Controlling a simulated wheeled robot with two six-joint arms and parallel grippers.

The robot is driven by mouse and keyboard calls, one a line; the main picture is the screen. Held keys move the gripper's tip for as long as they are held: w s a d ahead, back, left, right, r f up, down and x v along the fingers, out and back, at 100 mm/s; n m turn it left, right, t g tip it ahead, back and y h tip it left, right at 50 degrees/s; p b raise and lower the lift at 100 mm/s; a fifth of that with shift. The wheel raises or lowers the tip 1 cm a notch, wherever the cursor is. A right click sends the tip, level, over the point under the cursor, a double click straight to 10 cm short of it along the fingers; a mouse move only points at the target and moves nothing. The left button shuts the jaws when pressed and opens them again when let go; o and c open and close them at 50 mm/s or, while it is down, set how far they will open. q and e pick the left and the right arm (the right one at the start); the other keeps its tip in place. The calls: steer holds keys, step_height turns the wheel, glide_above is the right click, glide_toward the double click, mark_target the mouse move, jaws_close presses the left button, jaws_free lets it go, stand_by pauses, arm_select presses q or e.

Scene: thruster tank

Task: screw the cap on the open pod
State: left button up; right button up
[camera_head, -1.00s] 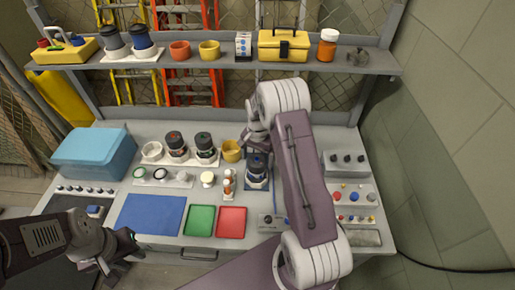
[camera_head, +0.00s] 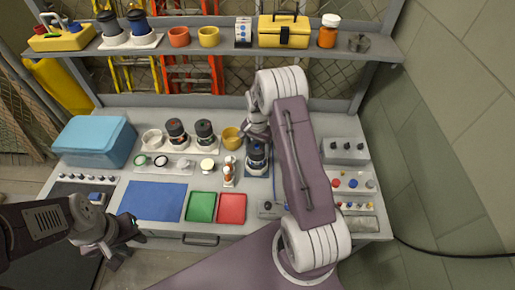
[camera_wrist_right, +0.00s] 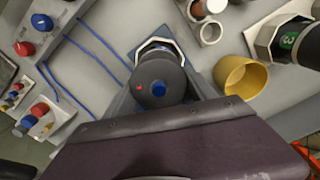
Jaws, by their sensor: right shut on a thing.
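The pod (camera_head: 257,168) stands upright on a blue square base near the middle of the bench. A dark round cap with a blue centre and a red dot (camera_wrist_right: 158,82) sits over it in the right wrist view. My right gripper (camera_head: 257,143) comes down over the pod from above, shut on the cap; its fingers (camera_wrist_right: 167,97) lie at either side of it. Whether the cap's threads are engaged is hidden. My left gripper (camera_head: 117,252) hangs at the front left of the bench, empty, its fingers apart.
A yellow cup (camera_head: 231,138) stands close left of the pod, with two dark-capped pods (camera_head: 204,133) (camera_head: 176,132) beyond. Small bottles (camera_head: 228,171) stand beside it. Button boxes (camera_head: 354,185) are at right.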

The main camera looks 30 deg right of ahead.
steer(key=m, duration=0.5)
steer(key=shift+p, duration=0.3)
steer(key=m, duration=0.4)
steer(key=shift+m, duration=0.3)
steer(key=m, duration=0.4)
steer(key=shift+r+m+p, duration=0.1)
steer(key=shift+m+p, duration=0.2)
steer(key=m, duration=0.3)
steer(key=o, duration=1.3)
steer(key=shift+o, duration=0.2)
steer(key=shift+w, duration=0.15)
steer(key=shift+f, duration=0.2)
steer(key=shift+r, duration=0.1)
